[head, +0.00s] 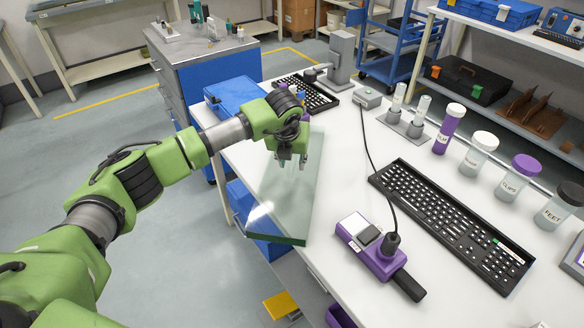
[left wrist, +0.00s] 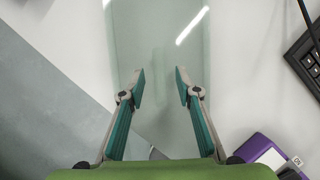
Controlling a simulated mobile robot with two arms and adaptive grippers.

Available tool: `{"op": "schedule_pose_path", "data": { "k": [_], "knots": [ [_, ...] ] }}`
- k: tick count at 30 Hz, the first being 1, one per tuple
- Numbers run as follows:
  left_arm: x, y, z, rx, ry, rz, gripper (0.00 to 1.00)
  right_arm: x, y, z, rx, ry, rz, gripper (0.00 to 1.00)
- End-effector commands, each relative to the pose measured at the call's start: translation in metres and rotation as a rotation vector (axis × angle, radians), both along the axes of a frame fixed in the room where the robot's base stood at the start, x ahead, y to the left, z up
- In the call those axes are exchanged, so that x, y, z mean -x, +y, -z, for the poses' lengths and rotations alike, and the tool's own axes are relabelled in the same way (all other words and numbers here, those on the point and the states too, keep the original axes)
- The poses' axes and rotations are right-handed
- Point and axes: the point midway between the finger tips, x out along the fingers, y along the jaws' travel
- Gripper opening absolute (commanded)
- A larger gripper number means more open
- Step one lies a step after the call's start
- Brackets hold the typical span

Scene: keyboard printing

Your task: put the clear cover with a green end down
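The clear cover (head: 280,205) is a long, see-through, greenish piece with a darker green end nearest me. In the head view it lies along the left edge of the white table, and its near end sticks out past that edge. My left gripper (head: 291,162) is over its far part, pointing down. Whether the fingertips touch the cover, I cannot tell. My right gripper is not in view.
A black keyboard (head: 450,222) and a purple device (head: 378,258) with a cable lie to the right on the table (head: 335,200). Several labelled jars stand along the back right. Another keyboard (head: 303,92) is at the far end.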

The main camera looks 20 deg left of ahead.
Motion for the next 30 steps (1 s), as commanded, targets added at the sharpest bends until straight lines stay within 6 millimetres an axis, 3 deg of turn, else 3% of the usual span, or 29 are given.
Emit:
{"op": "schedule_pose_path", "data": {
  "k": [7, 8, 11, 12, 23, 30],
  "knots": [
    [-0.001, 0.000, 0.004, 0.000, -0.001, 0.000, 0.31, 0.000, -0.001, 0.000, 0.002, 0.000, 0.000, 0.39],
    [-0.001, 0.000, 0.004, 0.000, -0.001, 0.000, 0.28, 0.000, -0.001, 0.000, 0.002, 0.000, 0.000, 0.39],
    [-0.001, 0.000, 0.004, 0.000, -0.001, 0.000, 0.02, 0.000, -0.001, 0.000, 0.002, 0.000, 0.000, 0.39],
    [-0.001, 0.000, 0.003, 0.000, -0.001, 0.000, 0.00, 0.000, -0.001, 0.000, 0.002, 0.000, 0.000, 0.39],
    [-0.002, 0.000, 0.001, 0.000, -0.002, 0.000, 0.00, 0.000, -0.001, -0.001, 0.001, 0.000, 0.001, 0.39],
    [-0.002, 0.000, -0.022, 0.001, -0.003, 0.000, 0.00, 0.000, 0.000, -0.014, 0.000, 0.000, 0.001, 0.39]
  ]
}}
